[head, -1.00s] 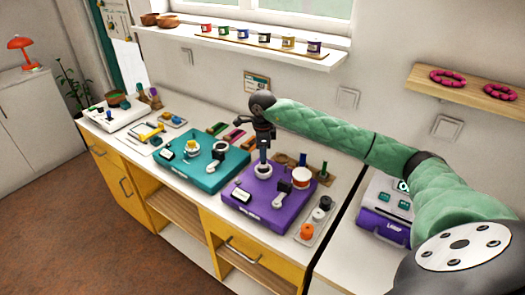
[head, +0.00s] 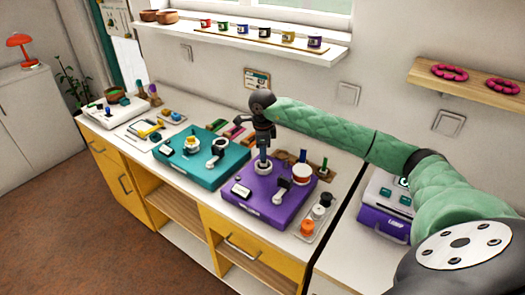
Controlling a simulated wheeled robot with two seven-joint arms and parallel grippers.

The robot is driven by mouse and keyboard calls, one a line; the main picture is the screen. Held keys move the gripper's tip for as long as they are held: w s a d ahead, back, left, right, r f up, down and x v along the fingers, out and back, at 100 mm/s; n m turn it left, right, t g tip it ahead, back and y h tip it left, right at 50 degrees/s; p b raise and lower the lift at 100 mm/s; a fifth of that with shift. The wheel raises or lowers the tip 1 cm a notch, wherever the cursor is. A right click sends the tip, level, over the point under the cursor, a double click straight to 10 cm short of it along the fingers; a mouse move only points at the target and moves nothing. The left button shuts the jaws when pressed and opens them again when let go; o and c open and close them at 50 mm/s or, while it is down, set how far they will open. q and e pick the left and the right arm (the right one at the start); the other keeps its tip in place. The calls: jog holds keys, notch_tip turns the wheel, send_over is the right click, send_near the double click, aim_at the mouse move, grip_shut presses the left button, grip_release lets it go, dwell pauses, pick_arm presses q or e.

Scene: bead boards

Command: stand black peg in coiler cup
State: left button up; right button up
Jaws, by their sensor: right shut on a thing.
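My right gripper (head: 264,143) comes in over the purple board (head: 248,196) and points down, shut on the black peg (head: 263,154). The peg is small and dark, upright, and partly hidden by the fingers. Its lower end is at the white ring-shaped cup (head: 263,167) at the back of the purple board. I cannot tell whether it is inside the cup or just above it. My left gripper is not in view.
On the purple board are a black and white crank (head: 281,187) and a white drum with a red rim (head: 300,174). A tray (head: 315,222) with knobs lies right of it. A teal board (head: 190,170) stands left. Small pegs stand behind.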

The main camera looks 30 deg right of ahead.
jog(key=shift+f+b, duration=0.3)
jog(key=shift+b, duration=0.15)
dwell(0.3)
jog(key=o, duration=1.1)
jog(key=shift+c, duration=0.2)
jog(key=shift+r, duration=0.1)
jog(key=shift+r+p, duration=0.9)
jog(key=shift+r, duration=2.55)
